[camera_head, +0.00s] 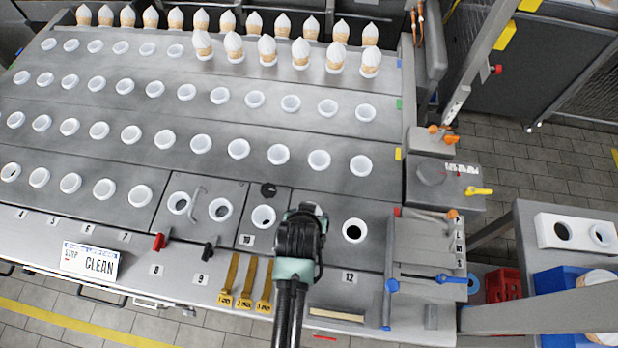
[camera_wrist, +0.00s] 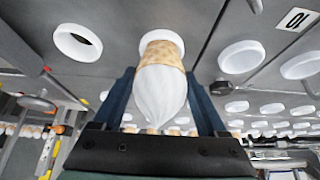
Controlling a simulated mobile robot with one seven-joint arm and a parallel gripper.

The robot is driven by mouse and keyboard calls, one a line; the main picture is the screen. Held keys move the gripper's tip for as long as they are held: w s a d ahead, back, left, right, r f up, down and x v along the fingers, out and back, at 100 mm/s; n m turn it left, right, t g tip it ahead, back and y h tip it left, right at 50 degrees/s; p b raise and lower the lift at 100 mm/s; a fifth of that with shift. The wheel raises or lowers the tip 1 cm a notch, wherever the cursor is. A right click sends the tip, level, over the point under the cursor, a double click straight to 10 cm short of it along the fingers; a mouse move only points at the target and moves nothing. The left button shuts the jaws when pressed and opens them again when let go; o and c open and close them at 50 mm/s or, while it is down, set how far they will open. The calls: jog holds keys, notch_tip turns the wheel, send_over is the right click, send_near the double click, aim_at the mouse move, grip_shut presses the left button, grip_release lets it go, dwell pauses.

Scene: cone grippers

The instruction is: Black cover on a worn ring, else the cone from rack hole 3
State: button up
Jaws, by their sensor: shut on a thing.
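My gripper (camera_head: 300,228) is over the front row of the grey machine, between the rings by labels 10 and 12. In the wrist view its two dark blue fingers (camera_wrist: 160,85) are shut on a cone (camera_wrist: 160,92) with a tan wrapper and a white top. The cone's wrapped end meets a white ring (camera_wrist: 165,37); I cannot tell how deep it sits. In the head view my gripper hides this cone and ring. The ring by label 12 (camera_head: 354,231) is dark inside. The rack (camera_head: 581,226) at the right shows two dark holes; hole numbers are unreadable.
The ring by label 10 (camera_head: 263,217) is left of my gripper, with a black knob (camera_head: 268,190) behind it. A CLEAN sign (camera_head: 90,262) and yellow tags (camera_head: 228,281) are at the front. A blue-handled unit (camera_head: 430,250) stands right.

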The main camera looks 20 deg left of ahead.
jog(key=o, duration=0.8)
jog(key=shift+r, duration=0.1)
jog(key=b+v, duration=0.1)
jog(key=v, duration=1.1)
jog(key=shift+s+d+r, duration=0.1)
jog(key=shift+s+r, duration=0.1)
jog(key=shift+r, duration=0.15)
jog(key=w+d+r+m+t+b, duration=0.1)
jog(key=w+r+t, duration=0.3)
jog(key=r, duration=0.5)
jog(key=w+d+r+t+y+b, duration=0.1)
jog(key=w+r+t, duration=0.2)
jog(key=w+r, duration=0.4)
jog(key=w+d+r+m+t+b, duration=0.1)
jog(key=w+r+t, duration=0.25)
jog(key=r, duration=0.65)
jog(key=s+d+r+t+h, duration=0.1)
jog(key=s+d+r+t, duration=0.1)
jog(key=r, duration=0.8)
jog(key=s+d+r+t+b, duration=0.1)
jog(key=s+d+r+t, duration=0.2)
jog(key=r, duration=0.7)
jog(key=s+d+r+m+t+h+b, duration=0.1)
jog(key=s+d+r+t, duration=0.2)
jog(key=r+t, duration=0.3)
notch_tip(320, 180, up, 4)
jog(key=shift+h, duration=0.3)
